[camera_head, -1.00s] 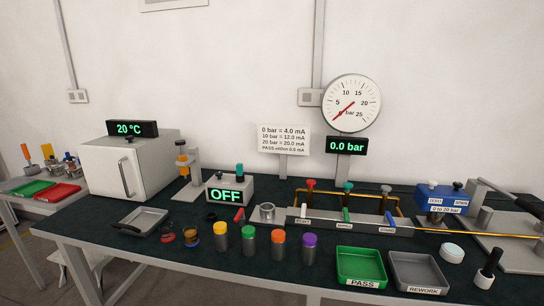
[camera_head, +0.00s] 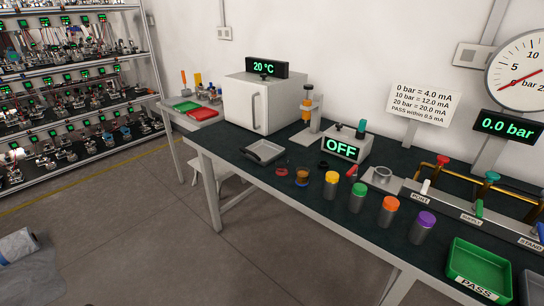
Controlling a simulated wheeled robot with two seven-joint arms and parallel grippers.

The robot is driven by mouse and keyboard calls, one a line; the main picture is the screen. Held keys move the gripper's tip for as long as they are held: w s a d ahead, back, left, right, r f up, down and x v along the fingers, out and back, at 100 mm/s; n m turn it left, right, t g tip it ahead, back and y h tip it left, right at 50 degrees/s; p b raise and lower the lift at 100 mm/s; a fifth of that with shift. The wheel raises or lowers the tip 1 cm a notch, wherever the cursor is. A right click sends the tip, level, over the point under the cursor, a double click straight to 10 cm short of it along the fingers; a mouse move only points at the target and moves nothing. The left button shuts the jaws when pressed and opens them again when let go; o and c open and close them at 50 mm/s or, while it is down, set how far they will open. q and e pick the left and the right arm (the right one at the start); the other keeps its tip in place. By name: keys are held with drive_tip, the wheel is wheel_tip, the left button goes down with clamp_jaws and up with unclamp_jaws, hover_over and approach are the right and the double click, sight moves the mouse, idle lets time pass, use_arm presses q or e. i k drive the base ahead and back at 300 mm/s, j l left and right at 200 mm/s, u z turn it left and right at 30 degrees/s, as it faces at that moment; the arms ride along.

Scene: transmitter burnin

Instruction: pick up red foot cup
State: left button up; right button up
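A small low red piece (camera_head: 282,171) lies on the dark bench top, just right of the grey tray; it looks like the red foot cup, but it is too small to be sure. An amber cup-like piece with a dark rim (camera_head: 302,176) stands right beside it. A second small red part (camera_head: 351,171) lies in front of the OFF box. Neither of my grippers shows in this view.
The bench (camera_head: 230,168) carries a white oven (camera_head: 243,106), a grey tray (camera_head: 265,152), an OFF box (camera_head: 341,146), several colour-capped canisters (camera_head: 357,198) and a green PASS tray (camera_head: 470,262). A side table (camera_head: 176,107) stands left. Floor in front is mostly clear.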

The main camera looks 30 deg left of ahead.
sight(282, 166)
drive_tip(key=u, duration=0.9)
